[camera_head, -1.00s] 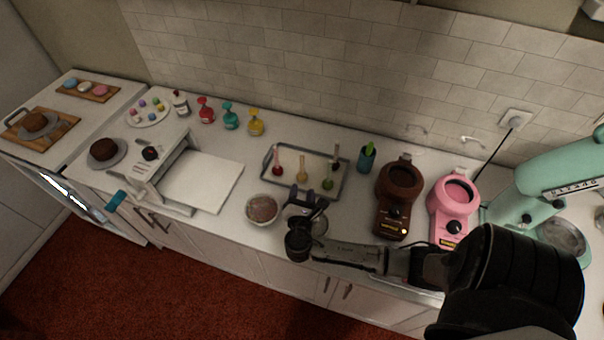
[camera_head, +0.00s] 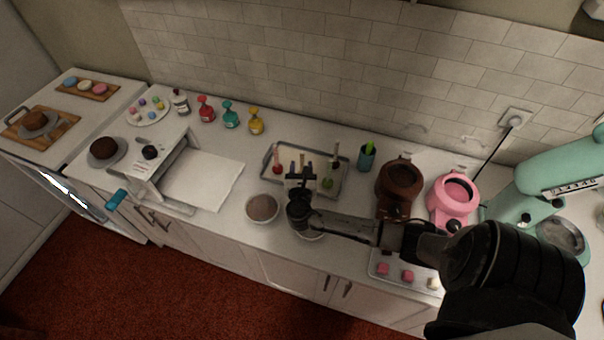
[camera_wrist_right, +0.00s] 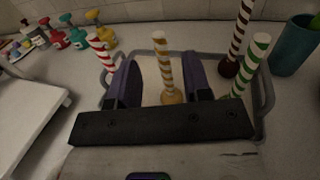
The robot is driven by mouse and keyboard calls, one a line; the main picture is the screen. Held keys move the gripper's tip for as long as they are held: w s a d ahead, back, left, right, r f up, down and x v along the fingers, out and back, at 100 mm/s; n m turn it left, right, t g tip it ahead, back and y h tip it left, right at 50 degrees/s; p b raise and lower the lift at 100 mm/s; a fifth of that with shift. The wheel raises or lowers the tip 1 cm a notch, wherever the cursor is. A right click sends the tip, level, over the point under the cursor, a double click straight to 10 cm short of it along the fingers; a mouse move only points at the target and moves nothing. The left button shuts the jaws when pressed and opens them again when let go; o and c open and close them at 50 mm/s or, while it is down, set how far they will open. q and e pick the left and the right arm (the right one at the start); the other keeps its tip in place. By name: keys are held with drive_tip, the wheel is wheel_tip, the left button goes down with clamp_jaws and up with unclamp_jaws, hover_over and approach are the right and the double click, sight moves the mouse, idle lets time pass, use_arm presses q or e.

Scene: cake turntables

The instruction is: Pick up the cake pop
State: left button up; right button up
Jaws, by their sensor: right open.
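Several cake pops with striped sticks stand in a grey tray (camera_head: 267,161). The red-striped one (camera_head: 277,162) is at the left, with the green-striped one (camera_head: 328,176) and the brown-striped one (camera_head: 336,156) at the right. The yellow-striped cake pop (camera_wrist_right: 162,62) is in the middle; its stick (camera_head: 302,160) shows just behind my right gripper (camera_head: 301,182). In the right wrist view my right gripper (camera_wrist_right: 160,76) is open, and the yellow-striped stick appears between its two dark fingers, with none visibly touching it. My left gripper is not in view.
A bowl of brown topping (camera_head: 262,208) stands left of my gripper. A teal cup (camera_head: 366,156), a brown melting pot (camera_head: 399,180) and a pink one (camera_head: 454,196) stand to the right. Colored bottles (camera_head: 230,115) line the back.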

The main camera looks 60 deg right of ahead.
sight(302, 157)
drive_tip(key=shift+x, duration=2.7)
drive_tip(key=shift+r, duration=0.1)
clamp_jaws()
